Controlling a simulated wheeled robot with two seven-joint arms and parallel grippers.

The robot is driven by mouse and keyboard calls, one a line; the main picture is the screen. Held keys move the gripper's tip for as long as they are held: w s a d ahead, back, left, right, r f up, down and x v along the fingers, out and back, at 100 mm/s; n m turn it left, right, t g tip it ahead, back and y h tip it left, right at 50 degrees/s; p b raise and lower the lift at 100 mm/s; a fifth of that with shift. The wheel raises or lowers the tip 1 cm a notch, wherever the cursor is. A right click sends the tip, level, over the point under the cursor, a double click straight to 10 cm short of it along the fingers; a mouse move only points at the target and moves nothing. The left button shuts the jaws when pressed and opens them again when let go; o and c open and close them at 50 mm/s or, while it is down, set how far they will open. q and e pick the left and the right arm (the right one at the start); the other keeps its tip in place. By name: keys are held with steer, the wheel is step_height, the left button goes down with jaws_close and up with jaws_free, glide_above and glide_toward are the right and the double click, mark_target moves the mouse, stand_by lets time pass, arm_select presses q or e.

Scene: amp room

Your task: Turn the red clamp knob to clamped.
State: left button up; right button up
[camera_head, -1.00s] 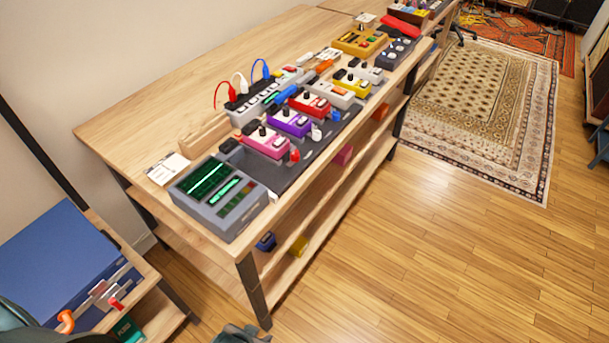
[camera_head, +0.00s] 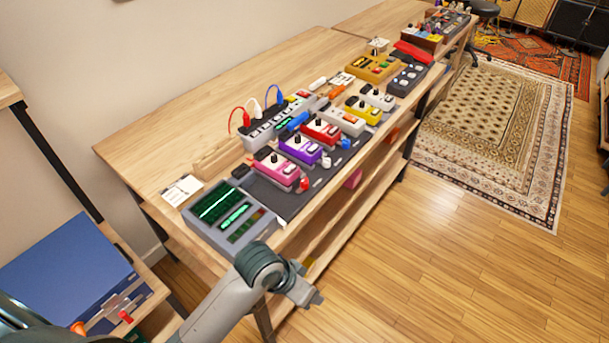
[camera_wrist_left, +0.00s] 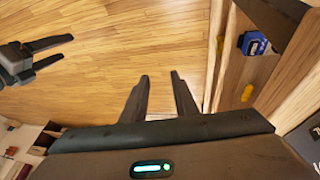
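A small red knob (camera_head: 303,184) stands at the front edge of the pedal board, beside the pink pedal (camera_head: 277,168). Another small red piece (camera_head: 126,317) shows at the lower left by the blue case; I cannot tell which is the clamp knob, nor its setting. My left gripper (camera_head: 312,298) hangs in front of the table's near corner, below the top and apart from both red pieces. In the left wrist view its fingers (camera_wrist_left: 159,75) are apart and empty. My right gripper (camera_wrist_left: 67,48) shows there with fingers apart and empty, over the floor.
A grey box with green screens (camera_head: 229,215) sits on the table's near corner. Several coloured pedals and a grey unit with upright cables (camera_head: 276,121) fill the board. A blue case (camera_head: 65,265) stands on a low bench at left. The floor (camera_head: 430,270) at right is clear.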

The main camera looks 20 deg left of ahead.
arm_select(q)
steer(key=w+d+r+m+g+y, duration=0.1)
steer(key=w+r+m+g, duration=0.1)
steer(key=w+r, duration=1.1)
arm_select(e)
steer(key=s+f, duration=0.2)
steer(key=f, duration=0.7)
steer(key=s+f, duration=0.3)
steer(key=f, duration=0.6)
arm_select(q)
steer(key=w+a+r+n+y, duration=0.1)
steer(key=w+a+r, duration=0.4)
steer(key=r, duration=0.3)
steer(key=w+a+r+n+g+y, duration=0.1)
steer(key=w+a+r, duration=0.4)
steer(key=w+r, duration=0.2)
steer(key=shift+a+r+y, duration=0.15)
steer(key=shift+r+y, duration=0.25)
steer(key=shift+r, duration=0.55)
arm_select(e)
steer(key=s+d+f, duration=0.1)
steer(key=s+f, duration=0.9)
steer(key=shift+f+n, duration=0.2)
steer(key=shift+n, duration=0.1)
arm_select(q)
steer(key=shift+w+f, duration=0.1)
arm_select(e)
steer(key=shift+d, duration=0.15)
